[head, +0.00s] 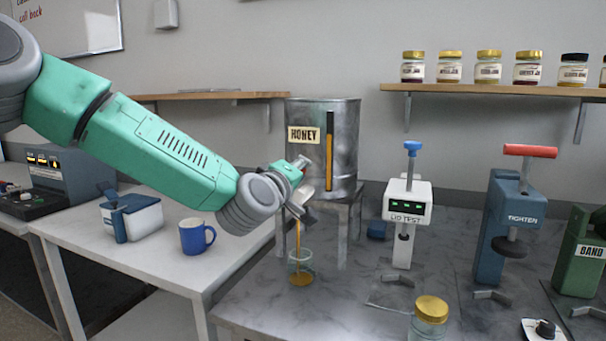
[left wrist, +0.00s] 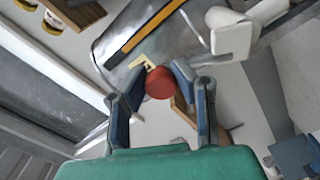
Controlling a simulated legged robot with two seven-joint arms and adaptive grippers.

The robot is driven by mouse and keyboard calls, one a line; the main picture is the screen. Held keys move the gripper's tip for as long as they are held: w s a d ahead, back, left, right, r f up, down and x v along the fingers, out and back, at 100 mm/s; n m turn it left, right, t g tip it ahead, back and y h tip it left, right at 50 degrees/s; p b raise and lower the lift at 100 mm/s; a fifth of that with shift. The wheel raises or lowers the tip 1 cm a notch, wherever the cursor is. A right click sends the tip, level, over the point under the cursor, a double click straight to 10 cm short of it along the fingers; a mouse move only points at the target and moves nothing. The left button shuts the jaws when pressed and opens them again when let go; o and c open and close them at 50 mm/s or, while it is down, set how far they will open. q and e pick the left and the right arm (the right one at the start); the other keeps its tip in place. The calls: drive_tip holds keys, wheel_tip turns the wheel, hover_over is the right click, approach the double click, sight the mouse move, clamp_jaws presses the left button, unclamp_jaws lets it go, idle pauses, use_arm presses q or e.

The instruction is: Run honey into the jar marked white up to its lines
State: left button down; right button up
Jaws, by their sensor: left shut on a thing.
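The metal honey tank (head: 345,150), labelled HONEY, stands on a raised stand; it also shows in the left wrist view (left wrist: 110,45). My left gripper (head: 297,172) is at its tap, shut on the red tap knob (left wrist: 160,83). A thin amber honey stream (head: 298,238) falls from the spout. It runs into an open glass jar (head: 301,259) standing below on the counter. Honey shows low in the jar; its fill lines and any white mark are too small to make out. My right gripper is not in view.
A gold-lidded jar (head: 430,316) stands at the front. The lid tester (head: 407,215), blue TIGHTEN press (head: 513,225) and green BAND device (head: 580,250) stand to the right. A blue mug (head: 196,236) is on the left table. Several filled jars line the wall shelf (head: 490,90).

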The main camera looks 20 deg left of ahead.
use_arm(q)
drive_tip(key=c, duration=1.3)
unclamp_jaws()
drive_tip(key=shift+s+f, duration=0.1)
drive_tip(key=shift+f, duration=0.15)
drive_tip(key=shift+o, duration=0.2)
drive_tip(key=shift+s+a+r, duration=0.1)
drive_tip(key=shift+a+r, duration=0.05)
drive_tip(key=shift+a, duration=0.05)
drive_tip(key=s, duration=1.2)
drive_tip(key=shift+a, duration=0.3)
drive_tip(key=shift+w, duration=0.1)
